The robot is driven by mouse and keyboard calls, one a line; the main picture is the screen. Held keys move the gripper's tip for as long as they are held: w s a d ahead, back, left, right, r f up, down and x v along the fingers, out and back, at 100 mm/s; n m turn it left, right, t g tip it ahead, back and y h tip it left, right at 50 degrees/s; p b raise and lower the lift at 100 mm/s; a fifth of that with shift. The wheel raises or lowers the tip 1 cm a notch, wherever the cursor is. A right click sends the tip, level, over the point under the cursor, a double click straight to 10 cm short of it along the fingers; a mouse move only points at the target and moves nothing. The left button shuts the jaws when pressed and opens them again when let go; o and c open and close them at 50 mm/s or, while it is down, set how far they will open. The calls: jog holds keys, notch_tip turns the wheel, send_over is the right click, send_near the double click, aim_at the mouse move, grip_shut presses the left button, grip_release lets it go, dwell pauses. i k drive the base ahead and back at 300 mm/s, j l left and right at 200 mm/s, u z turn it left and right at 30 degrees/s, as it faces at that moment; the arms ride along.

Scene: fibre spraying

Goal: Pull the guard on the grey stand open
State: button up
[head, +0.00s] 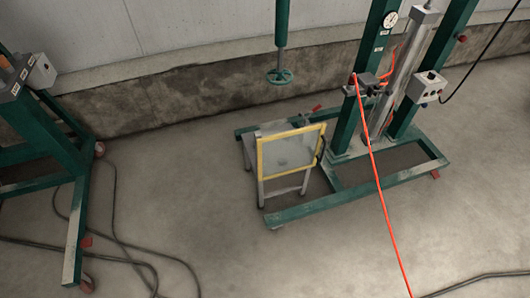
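A small grey stand (262,186) is at the middle of the head view, inside the green base frame of a tall machine. Its guard, a clear panel in a yellow frame (259,160), stands upright across the front of the stand. A dark handle-like part (320,148) shows at the guard's right edge. The guard looks closed, though the hinge side is hard to make out. My gripper is not in view.
The green machine frame (352,190) runs along the floor around the stand. An orange hose (381,205) hangs from the machine to the floor. Another green stand (75,210) is at the left, with dark cables (115,215) beside it. The front middle floor is clear.

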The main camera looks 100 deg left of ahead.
aim_at(322, 127)
jog(key=u, duration=3.1)
jog(key=i+z, duration=0.3)
jog(key=i, duration=0.3)
jog(key=i+j+z, duration=0.1)
jog(key=i+z, duration=0.2)
jog(key=i, duration=0.25)
jog(key=i+j+z, duration=0.3)
jog(key=i, duration=0.25)
